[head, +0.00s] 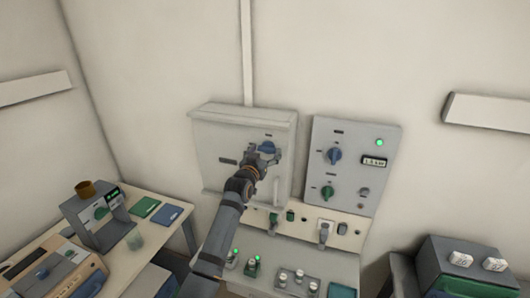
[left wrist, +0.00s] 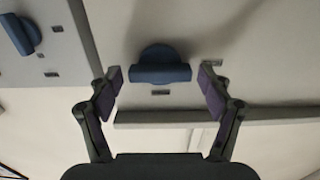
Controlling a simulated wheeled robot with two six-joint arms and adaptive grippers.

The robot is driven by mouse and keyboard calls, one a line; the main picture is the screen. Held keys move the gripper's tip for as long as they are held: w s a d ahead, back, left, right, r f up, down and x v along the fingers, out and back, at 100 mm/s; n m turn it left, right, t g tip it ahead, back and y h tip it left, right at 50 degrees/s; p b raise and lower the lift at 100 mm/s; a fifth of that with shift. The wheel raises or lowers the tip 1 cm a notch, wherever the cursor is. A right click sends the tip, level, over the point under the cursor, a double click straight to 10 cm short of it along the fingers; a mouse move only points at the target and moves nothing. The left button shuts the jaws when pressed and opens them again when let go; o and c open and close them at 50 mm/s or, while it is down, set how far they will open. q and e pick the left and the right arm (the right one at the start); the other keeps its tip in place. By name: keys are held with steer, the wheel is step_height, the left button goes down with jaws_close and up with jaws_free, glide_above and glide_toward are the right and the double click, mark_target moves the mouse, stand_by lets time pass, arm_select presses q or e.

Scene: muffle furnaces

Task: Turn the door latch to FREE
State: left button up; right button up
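The door latch (head: 268,147) is a blue knob on the front of a grey wall cabinet (head: 222,165). In the left wrist view the latch (left wrist: 160,66) has a round base and a bar lying across the picture. My left gripper (head: 262,158) is in front of the cabinet door at the latch and partly hides it. In the left wrist view the gripper (left wrist: 160,75) is open, with one finger on each side of the bar and a gap at each end. Small labels by the latch are too small to read. My right gripper is not in view.
A control panel (head: 383,192) with a blue knob (head: 334,155), a green knob (head: 327,192) and a green lamp hangs right of the cabinet. Sockets and a plug (head: 325,230) sit below.

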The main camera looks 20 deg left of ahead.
arm_select(q)
steer(key=c, duration=0.8)
steer(key=shift+f, duration=0.1)
steer(key=m+b, duration=0.2)
steer(key=m, duration=0.1)
steer(key=shift+f, duration=0.1)
steer(key=m+b, duration=0.2)
steer(key=m, duration=0.3)
steer(key=m+b, duration=0.2)
steer(key=m, duration=0.3)
steer(key=shift+m, duration=0.4)
steer(key=shift+m+b, duration=0.8)
steer(key=shift+m, duration=1.2)
